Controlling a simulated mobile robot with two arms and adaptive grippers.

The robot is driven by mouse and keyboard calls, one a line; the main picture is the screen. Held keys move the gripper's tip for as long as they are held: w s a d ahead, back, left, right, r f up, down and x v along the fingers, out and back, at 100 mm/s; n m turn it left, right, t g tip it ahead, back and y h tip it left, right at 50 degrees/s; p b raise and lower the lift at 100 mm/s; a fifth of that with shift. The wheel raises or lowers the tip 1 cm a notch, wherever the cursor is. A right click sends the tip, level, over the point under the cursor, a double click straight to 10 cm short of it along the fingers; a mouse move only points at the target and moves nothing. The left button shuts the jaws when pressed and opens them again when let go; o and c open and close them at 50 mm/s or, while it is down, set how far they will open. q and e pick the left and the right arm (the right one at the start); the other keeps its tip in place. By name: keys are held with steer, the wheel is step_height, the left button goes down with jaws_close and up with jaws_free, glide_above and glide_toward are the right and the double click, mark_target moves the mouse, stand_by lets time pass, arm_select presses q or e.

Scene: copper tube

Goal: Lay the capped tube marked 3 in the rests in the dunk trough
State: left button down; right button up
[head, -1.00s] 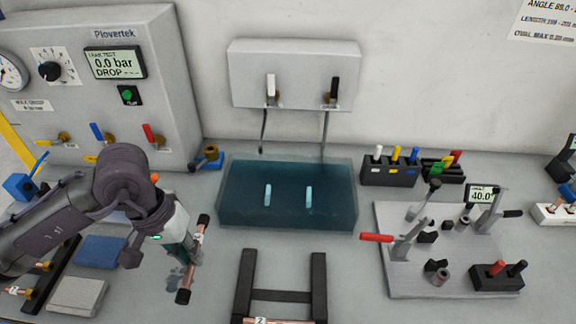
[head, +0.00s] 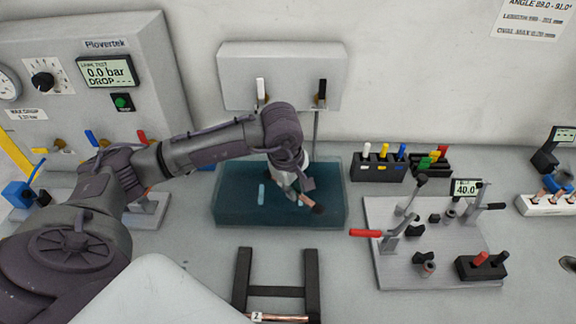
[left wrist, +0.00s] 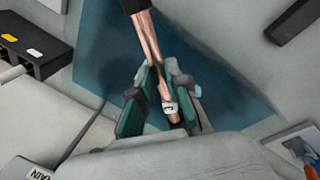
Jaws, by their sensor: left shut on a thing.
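My left gripper (head: 290,187) is shut on a copper tube (head: 304,199) with black end caps, held tilted over the right half of the dunk trough (head: 232,212). In the left wrist view the teal fingers (left wrist: 160,103) grip the tube (left wrist: 148,40) beside a white tag (left wrist: 170,108) that seems to read 3. A black cap shows at its upper end. The trough is a dark blue, see-through basin of liquid. Its left rest (head: 261,194) shows pale blue; the right rest is mostly hidden behind the gripper and tube. My right gripper is not in view.
A wall box (head: 280,75) with two levers and thin pipes stands behind the trough. A black stand (head: 278,291) with a tube tagged 2 lies in front. A clamp plate (head: 400,270) is at right, a pressure tester (head: 60,125) at left.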

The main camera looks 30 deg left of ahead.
arm_select(q)
steer(key=w+a+n+y+p, duration=0.1)
steer(key=w+a+n, duration=0.2)
steer(key=a+n, duration=0.2)
steer(key=n, duration=0.3)
steer(key=shift+w+a+f+y, duration=0.3)
steer(key=shift+w+f, duration=0.05)
steer(key=shift+f, duration=0.05)
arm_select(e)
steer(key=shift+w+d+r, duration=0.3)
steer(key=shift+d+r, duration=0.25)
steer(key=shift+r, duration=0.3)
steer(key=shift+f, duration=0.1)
arm_select(q)
steer(key=b+x, duration=0.4)
steer(key=s+b+x, duration=0.1)
steer(key=b+x, duration=0.1)
steer(key=shift+d+f, duration=0.15)
steer(key=shift+d, duration=0.15)
steer(key=shift+f, duration=0.15)
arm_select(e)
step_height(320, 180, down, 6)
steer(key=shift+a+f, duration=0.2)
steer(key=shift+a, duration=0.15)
arm_select(q)
steer(key=shift+f+b, duration=0.3)
steer(key=shift+b, duration=0.3)
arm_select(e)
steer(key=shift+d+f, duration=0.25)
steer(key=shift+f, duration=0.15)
